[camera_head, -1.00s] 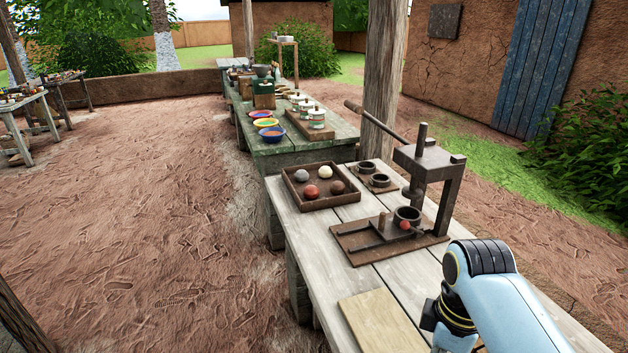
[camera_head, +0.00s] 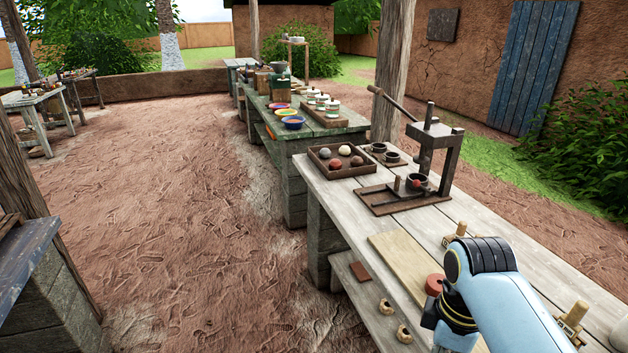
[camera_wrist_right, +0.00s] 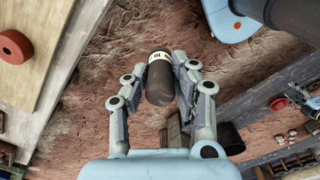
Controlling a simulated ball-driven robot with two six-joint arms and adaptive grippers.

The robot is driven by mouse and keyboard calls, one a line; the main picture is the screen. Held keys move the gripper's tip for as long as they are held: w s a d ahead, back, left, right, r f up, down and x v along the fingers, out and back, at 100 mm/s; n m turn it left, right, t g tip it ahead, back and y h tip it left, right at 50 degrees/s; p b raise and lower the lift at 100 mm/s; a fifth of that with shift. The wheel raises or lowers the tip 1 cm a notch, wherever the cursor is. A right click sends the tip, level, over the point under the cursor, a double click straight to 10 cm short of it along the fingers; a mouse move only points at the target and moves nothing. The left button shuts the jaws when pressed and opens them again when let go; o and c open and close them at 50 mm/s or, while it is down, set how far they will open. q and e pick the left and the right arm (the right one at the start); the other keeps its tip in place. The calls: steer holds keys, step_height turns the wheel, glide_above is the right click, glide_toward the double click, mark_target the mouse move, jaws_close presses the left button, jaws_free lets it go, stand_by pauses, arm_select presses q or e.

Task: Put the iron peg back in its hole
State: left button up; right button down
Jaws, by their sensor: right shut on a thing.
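In the right wrist view my right gripper (camera_wrist_right: 160,80) is shut on a dark, round-ended cylinder with a pale marked band, which looks like the iron peg (camera_wrist_right: 159,84). It is held over the earth floor, beside the bench edge. In the head view my right arm comes in at lower right; its gripper and the held peg are hidden there. A dark press (camera_head: 434,135) stands on the bench (camera_head: 345,225), with a round cup (camera_head: 417,182) and a short upright post (camera_head: 397,184) on its base plate. I cannot make out an empty hole. My left gripper is not in view.
A tray of balls (camera_head: 342,160) sits left of the press. Another bench (camera_head: 40,275) stands at lower left. Open earth floor (camera_head: 190,200) lies between the benches.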

steer(key=f+b, duration=0.1)
steer(key=w+f, duration=0.1)
steer(key=f, duration=0.1)
steer(key=shift+w+d+b, duration=0.1)
steer(key=shift+d+b, duration=0.05)
steer(key=shift+b, duration=0.25)
arm_select(q)
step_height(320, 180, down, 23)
steer(key=b, duration=2.1)
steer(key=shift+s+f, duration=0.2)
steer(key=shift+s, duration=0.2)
arm_select(e)
step_height(320, 180, down, 22)
steer(key=shift+s, duration=0.35)
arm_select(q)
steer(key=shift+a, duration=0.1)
arm_select(e)
steer(key=shift+r, duration=0.15)
